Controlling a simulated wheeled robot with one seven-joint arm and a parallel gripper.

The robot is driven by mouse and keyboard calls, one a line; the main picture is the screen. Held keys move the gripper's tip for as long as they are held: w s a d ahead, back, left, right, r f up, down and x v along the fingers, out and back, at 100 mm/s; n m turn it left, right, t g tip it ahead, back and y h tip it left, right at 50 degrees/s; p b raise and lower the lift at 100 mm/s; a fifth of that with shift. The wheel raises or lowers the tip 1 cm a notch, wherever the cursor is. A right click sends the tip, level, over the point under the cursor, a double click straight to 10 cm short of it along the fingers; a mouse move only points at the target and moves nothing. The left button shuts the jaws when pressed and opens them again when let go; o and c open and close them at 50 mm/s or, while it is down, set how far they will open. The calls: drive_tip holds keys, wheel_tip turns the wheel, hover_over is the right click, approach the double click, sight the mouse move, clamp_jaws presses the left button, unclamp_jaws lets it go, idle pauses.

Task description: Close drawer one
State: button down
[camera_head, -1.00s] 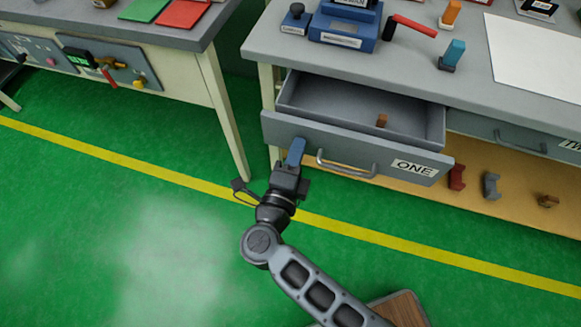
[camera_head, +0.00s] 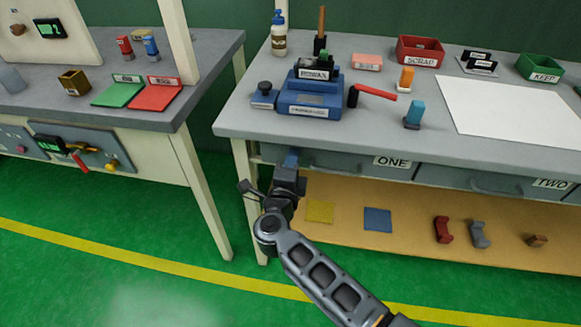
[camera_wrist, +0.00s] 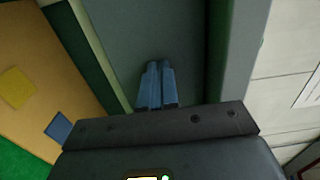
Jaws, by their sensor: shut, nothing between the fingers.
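Drawer one (camera_head: 345,165), a grey front with a white "ONE" label, sits under the bench top. Its front looks about level with drawer two (camera_head: 480,184), and no open interior shows. My gripper (camera_head: 291,158) is at the left part of drawer one's front, with its blue fingers pointing at it. In the wrist view the fingers (camera_wrist: 157,84) are together and empty, against or very close to the grey drawer front (camera_wrist: 135,30). I cannot tell whether they touch it.
The bench top (camera_head: 385,115) above holds a blue device (camera_head: 310,95) with a red lever and several small items. A lower shelf (camera_head: 345,232) carries coloured squares and small parts. Another bench (camera_head: 215,70) stands at the left. The green floor in front is clear.

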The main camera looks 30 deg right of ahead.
drive_tip(key=shift+w+d+r, duration=0.15)
drive_tip(key=shift+w+d, duration=0.1)
drive_tip(key=shift+d, duration=0.1)
drive_tip(key=s+a+n+t+y, duration=0.1)
drive_tip(key=s+a+n, duration=0.15)
drive_tip(key=s, duration=0.65)
drive_tip(key=s+a+n+t+y, duration=0.1)
drive_tip(key=s+a+n, duration=0.15)
drive_tip(key=s, duration=0.75)
drive_tip(key=s+r+n+y, duration=0.3)
drive_tip(key=s+n, duration=0.3)
drive_tip(key=s, duration=0.3)
drive_tip(key=s+d+r+n+g+y, duration=0.1)
drive_tip(key=s+r+n, duration=0.4)
drive_tip(key=s, duration=0.5)
drive_tip(key=s+d+r+n+y, duration=0.1)
drive_tip(key=s+r+n+y, duration=0.2)
drive_tip(key=s+n, duration=0.6)
drive_tip(key=shift+s+d+r+g+y, duration=0.25)
drive_tip(key=shift+s+r+g+y, duration=0.2)
drive_tip(key=shift+y, duration=0.35)
